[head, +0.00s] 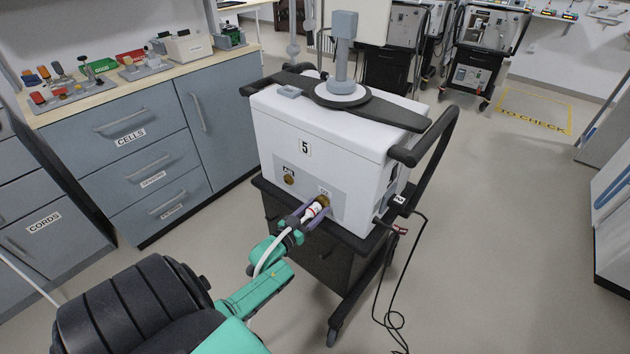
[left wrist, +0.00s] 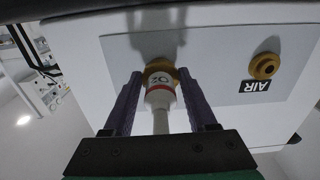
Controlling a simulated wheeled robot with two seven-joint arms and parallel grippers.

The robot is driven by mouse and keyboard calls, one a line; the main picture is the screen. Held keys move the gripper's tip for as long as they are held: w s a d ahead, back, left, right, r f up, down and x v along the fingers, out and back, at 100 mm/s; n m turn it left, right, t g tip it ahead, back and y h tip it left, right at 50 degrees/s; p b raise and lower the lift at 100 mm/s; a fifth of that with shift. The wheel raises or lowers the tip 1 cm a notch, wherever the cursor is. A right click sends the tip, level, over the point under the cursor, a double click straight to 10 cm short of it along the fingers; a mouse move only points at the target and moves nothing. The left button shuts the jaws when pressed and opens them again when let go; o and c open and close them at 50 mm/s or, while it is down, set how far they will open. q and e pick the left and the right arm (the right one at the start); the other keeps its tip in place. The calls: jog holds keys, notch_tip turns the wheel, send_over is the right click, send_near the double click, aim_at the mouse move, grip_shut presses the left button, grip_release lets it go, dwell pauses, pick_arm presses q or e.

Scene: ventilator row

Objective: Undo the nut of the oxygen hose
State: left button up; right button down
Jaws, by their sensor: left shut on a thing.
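The ventilator (head: 310,130), a white box marked 5, stands on a dark wheeled cart. Its lower panel has a brass AIR port (head: 289,180) and a brass O2 port (head: 323,199). The oxygen hose nut (head: 313,210), white with a red band, sits at the O2 port. In the left wrist view the nut (left wrist: 160,95) is against the brass fitting, with the white hose running back from it. My left gripper (head: 305,214) is shut on the nut, its purple fingers on either side; they also show in the left wrist view (left wrist: 158,100). My right gripper is not in view.
The cart's black handle (head: 440,135) and a hanging black cable (head: 400,280) are at its right. A blue-grey cabinet (head: 150,150) with a loaded worktop stands at the left. Other machines (head: 480,60) stand at the back.

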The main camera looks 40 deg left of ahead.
pick_arm(q)
jog(key=n, duration=0.3)
jog(key=shift+n, duration=0.4)
jog(key=n, duration=0.3)
jog(key=shift+d+n+p, duration=0.1)
jog(key=shift+n+p, duration=0.2)
jog(key=shift+p, duration=0.1)
jog(key=n, duration=0.3)
jog(key=shift+r+n, duration=0.1)
jog(key=shift+n, duration=0.2)
jog(key=shift+d+n, duration=0.1)
jog(key=shift+n, duration=1.8)
jog(key=o, duration=1.4)
